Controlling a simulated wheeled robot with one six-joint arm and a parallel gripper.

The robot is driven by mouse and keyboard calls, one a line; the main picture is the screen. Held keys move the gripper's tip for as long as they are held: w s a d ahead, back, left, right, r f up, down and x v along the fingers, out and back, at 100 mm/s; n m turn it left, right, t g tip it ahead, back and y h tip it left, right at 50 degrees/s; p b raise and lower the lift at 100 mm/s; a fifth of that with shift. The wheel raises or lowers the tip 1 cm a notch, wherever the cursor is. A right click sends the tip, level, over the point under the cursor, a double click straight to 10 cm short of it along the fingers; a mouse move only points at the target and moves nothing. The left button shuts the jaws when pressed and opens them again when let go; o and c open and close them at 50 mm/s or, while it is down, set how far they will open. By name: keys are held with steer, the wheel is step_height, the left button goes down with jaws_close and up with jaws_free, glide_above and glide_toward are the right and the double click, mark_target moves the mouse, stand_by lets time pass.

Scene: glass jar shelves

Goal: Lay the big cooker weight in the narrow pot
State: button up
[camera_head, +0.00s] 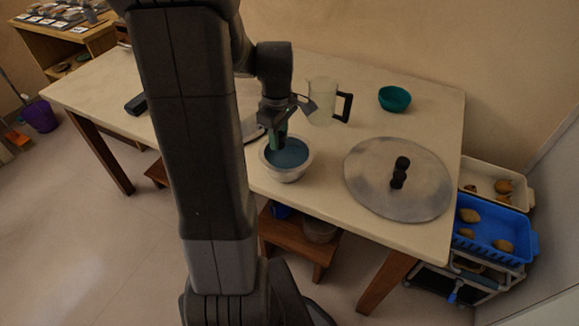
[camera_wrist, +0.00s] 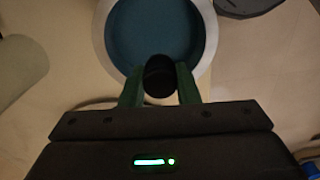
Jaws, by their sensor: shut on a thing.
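A round metal pot (camera_head: 288,172) with a blue inside stands near the front edge of the table. I take it for the narrow pot; its pale rim and blue inside (camera_wrist: 158,35) fill the top middle of the wrist view. My gripper (camera_head: 281,143) points down at the pot's far side. In the wrist view its green fingers (camera_wrist: 160,88) are shut on a small black round-topped thing (camera_wrist: 160,72), seemingly the big cooker weight. This overlaps the pot's near rim and blue inside there. Its lower part is hidden, so I cannot tell whether it touches the pot.
A clear jug (camera_head: 322,100) with a black handle stands behind the pot. A large metal lid (camera_head: 375,185) with a black knob lies to the right. A teal bowl (camera_head: 395,98) stands at the back. Bare tabletop (camera_head: 430,115) lies at the right back.

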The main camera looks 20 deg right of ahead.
step_height(320, 180, down, 8)
steer(key=shift+w+b, duration=0.1)
steer(key=shift+b, duration=0.25)
steer(key=shift+f, duration=0.1)
steer(key=o, duration=0.7)
step_height(320, 180, up, 12)
steer(key=shift+r+p, duration=0.15)
steer(key=shift+p, duration=0.6)
